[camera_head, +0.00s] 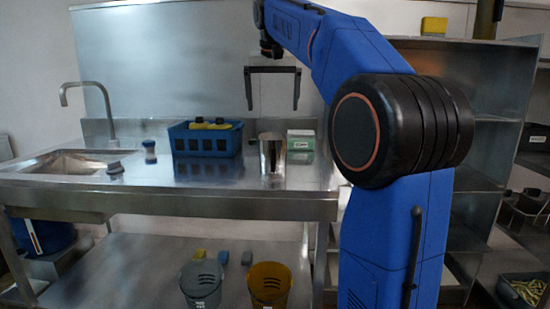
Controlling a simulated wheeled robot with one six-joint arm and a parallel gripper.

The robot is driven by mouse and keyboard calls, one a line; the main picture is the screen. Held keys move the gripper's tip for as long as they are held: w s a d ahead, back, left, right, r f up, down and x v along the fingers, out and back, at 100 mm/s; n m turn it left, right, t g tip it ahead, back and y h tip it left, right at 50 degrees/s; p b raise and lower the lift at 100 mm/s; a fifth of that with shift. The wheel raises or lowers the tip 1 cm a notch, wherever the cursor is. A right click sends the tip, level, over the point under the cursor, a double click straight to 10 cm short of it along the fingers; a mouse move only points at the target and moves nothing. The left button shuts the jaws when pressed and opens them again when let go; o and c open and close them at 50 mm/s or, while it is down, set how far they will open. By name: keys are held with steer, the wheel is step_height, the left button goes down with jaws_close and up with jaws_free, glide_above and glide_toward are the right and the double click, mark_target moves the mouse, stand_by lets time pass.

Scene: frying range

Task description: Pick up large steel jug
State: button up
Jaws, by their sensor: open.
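A large steel jug (271,158) stands upright on the steel counter, right of the blue crate and near the counter's right end. Its shiny wall and open top show. I cannot make out a handle. My gripper (273,103) hangs above the jug, its two dark fingers spread wide and pointing down. It is open and empty, with a clear gap between the fingertips and the jug's rim.
A blue crate (192,142) with yellow-and-black items stands left of the jug. A green-and-white box (301,141) is close behind its right side. A sink (65,163) with a tall tap (100,100) is at left. Two buckets (201,283) (268,283) stand below.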

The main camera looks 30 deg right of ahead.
steer(key=x, duration=1.5)
steer(key=shift+r, duration=0.15)
steer(key=c, duration=2.2)
